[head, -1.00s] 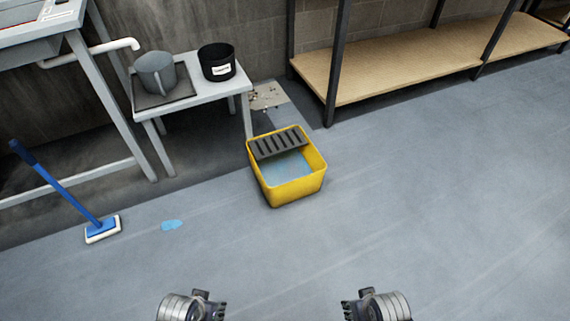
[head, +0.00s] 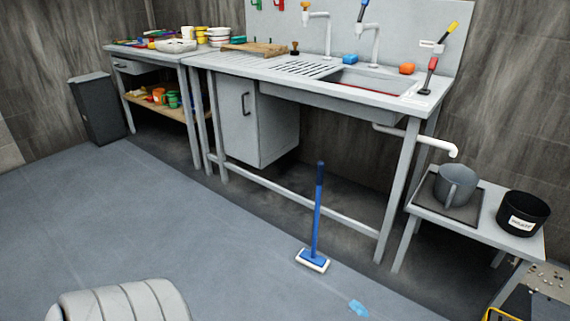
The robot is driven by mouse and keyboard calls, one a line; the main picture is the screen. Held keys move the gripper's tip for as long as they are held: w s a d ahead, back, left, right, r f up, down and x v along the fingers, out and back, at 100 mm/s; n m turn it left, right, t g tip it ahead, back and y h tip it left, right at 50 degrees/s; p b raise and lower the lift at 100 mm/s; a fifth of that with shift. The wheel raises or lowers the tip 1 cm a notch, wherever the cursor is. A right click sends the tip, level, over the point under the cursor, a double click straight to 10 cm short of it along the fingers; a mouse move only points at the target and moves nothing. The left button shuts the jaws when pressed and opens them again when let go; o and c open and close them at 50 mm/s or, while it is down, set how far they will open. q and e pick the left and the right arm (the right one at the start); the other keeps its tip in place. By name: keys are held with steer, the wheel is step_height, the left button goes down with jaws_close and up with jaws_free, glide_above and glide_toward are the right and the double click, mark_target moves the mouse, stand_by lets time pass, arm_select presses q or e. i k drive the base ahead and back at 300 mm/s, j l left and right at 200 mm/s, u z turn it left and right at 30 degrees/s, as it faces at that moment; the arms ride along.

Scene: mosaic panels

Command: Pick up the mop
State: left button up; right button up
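The mop (head: 317,218) stands upright on the floor in front of the sink counter. It has a blue handle with a dark grip at the top and a flat blue head with a white pad. It appears free of any contact with my grippers. Neither of my grippers is in this view; only a grey ribbed part of my own body shows at the bottom left.
A small table (head: 482,217) holds a grey pot (head: 455,186) and black bucket (head: 523,214). Floor to the left is clear.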

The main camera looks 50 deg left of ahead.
mark_target(318, 262)
steer(key=u, duration=1.35)
